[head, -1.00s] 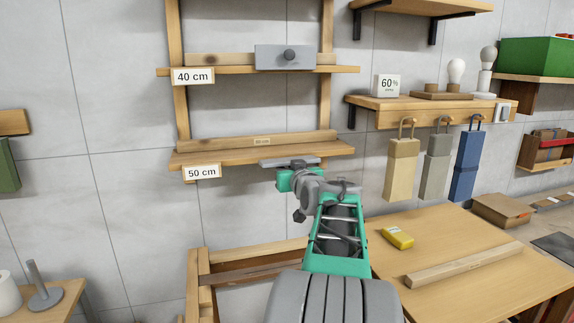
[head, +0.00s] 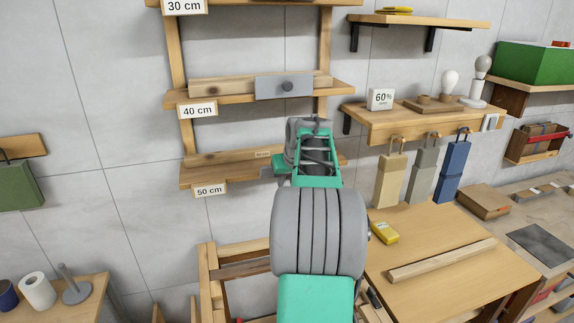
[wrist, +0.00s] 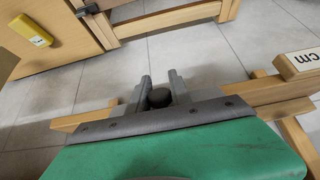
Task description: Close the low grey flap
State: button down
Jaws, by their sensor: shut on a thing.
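The low grey flap (head: 266,173) is at the 50 cm shelf (head: 215,172). In the head view my arm hides nearly all of it; only a small grey bit, which seems to be its edge, shows left of the arm. How far it stands open cannot be told. In the wrist view a dark round knob (wrist: 158,98) sits between the two grey fingers of my gripper (wrist: 161,84), which is shut on it. My gripper's green body fills the bottom of that view and hides what lies below.
Another grey flap (head: 284,87) with a knob stands upright at the 40 cm shelf (head: 230,97). To the right are a wooden table (head: 450,270) with a yellow object (head: 384,232) and a wooden bar (head: 440,260), and hanging blocks below a wall shelf (head: 360,122).

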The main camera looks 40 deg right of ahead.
jog(key=shift+r+g+y+p, duration=0.3)
jog(key=shift+g+y+p, duration=0.5)
jog(key=shift+g, duration=0.5)
jog(key=c, duration=1.2)
grip_release()
jog(key=shift+r, duration=0.15)
jog(key=v, duration=0.7)
jog(key=shift+w+d, duration=0.1)
jog(key=shift+r, duration=0.3)
